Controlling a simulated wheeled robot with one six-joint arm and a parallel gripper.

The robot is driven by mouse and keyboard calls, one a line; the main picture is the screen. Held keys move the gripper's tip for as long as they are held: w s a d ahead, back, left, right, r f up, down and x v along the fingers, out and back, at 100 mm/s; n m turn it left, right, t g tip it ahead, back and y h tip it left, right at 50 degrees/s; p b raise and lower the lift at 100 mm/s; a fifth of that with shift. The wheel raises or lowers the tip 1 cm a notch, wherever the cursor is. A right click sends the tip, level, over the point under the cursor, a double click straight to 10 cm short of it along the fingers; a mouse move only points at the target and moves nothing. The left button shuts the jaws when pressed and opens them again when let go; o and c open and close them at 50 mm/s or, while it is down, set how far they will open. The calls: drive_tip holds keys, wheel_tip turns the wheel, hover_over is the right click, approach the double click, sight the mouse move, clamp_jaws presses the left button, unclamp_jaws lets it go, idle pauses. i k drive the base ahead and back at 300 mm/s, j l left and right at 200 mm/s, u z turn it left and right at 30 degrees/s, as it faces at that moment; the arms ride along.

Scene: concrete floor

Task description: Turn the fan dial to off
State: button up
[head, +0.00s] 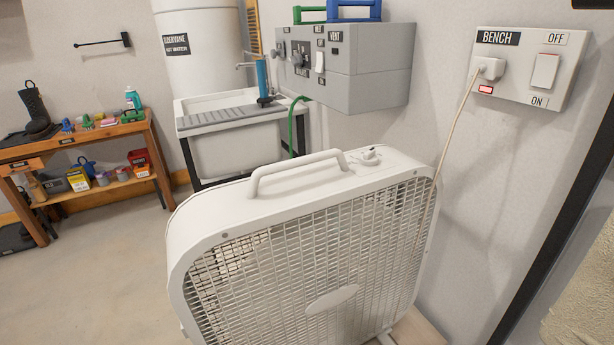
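A white box fan (310,260) stands upright in the middle of the head view, close to the wall, with a carry handle on top. Its dial (366,157) is a small white knob on the top face, right of the handle. The dial's setting marks are too small to read. A cord runs from a plug (489,68) in the wall panel marked BENCH (530,65) down behind the fan. A small red light (486,89) shows below the plug. My gripper is not in view.
A grey control box (365,65) marked VENT hangs on the wall behind the fan. A utility sink (235,140) and a white water heater (200,45) stand behind. A wooden workbench (75,140) is at left. The floor at left is clear.

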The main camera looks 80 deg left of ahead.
sight(370, 159)
drive_tip(key=u, duration=1.75)
drive_tip(key=k+j+z, duration=0.1)
drive_tip(key=k+j, duration=0.15)
drive_tip(key=k+j+z, duration=0.15)
drive_tip(key=k, duration=0.25)
